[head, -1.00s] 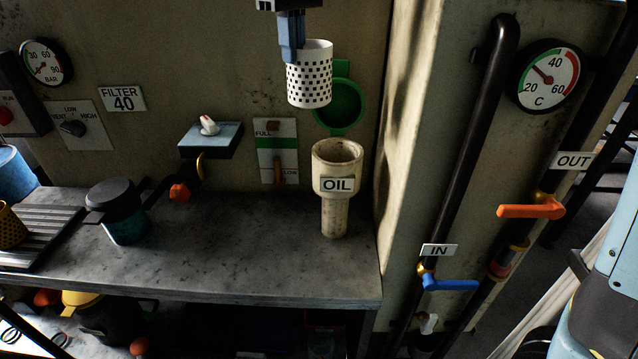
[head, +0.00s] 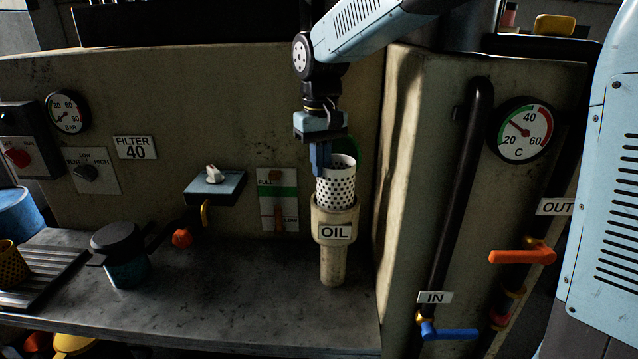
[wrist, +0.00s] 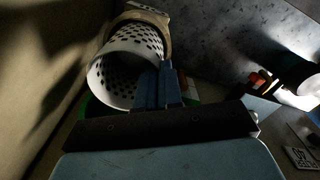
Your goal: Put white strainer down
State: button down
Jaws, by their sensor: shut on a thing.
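The white strainer (head: 337,190), a perforated cylinder, stands upright at the mouth of the beige OIL filler (head: 332,265). Its lower end is hidden behind the filler's rim, so its depth inside cannot be told. My gripper (head: 321,166) is shut on the left side of the strainer's upper wall. In the wrist view the strainer (wrist: 118,72) shows its open top, with the blue fingers (wrist: 170,82) at its wall and the filler's rim (wrist: 152,17) beyond it.
A green round lid (head: 352,148) is partly hidden behind the strainer. The wall stands close behind, and a pillar with pipes is at the right. A dark-lidded pot (head: 122,262) and a ribbed rack (head: 40,278) are at the left. The grey bench (head: 240,300) between is clear.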

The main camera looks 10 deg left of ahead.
aim_at(321, 206)
jog(key=shift+f, duration=1.95)
jog(key=shift+f, duration=0.65)
jog(key=c, duration=1.3)
grip_release()
notch_tip(321, 206, up, 13)
jog(key=shift+r, duration=0.15)
